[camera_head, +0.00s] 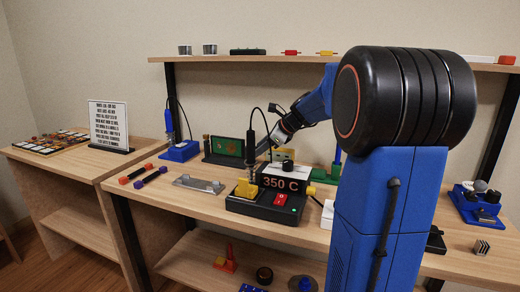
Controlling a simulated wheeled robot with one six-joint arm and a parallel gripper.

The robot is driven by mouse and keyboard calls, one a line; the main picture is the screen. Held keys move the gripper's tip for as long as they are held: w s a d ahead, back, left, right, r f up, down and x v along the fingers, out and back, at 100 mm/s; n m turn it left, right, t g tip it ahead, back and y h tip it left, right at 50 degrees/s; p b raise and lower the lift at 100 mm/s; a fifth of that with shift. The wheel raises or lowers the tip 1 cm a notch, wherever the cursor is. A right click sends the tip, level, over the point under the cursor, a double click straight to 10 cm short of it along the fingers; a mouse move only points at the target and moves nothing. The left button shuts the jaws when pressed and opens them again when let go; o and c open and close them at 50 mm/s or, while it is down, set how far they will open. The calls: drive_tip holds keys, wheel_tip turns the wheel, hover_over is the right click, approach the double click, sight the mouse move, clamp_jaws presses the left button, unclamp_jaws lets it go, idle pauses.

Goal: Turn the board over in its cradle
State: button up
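A green circuit board (227,147) with small orange marks stands upright in a dark holder, its cradle (208,157), toward the back of the workbench. My arm reaches in from the right, and my gripper (264,147) is just right of the board, behind the soldering iron. The fingers are small and partly hidden by the iron and its stand, so I cannot tell whether they are open, shut or touching the board's right edge.
A soldering station reading 350 C (282,184) stands in front of my gripper. A blue-based tool stand (180,151) is left of the cradle. A grey metal bracket (198,184) and two dark bars with coloured ends (150,177) lie at the front left. A shelf (240,58) runs above.

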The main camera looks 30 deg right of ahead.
drive_tip(key=shift+c, duration=0.3)
drive_tip(key=c, duration=1)
drive_tip(key=shift+s+a+f+n+t+h, duration=0.1)
drive_tip(key=shift+s+a+n+t+h, duration=0.1)
drive_tip(key=shift+n+t+h, duration=0.5)
drive_tip(key=shift+a+f+n+t+h, duration=0.1)
drive_tip(key=shift+n+t+h, duration=0.55)
drive_tip(key=shift+t, duration=0.25)
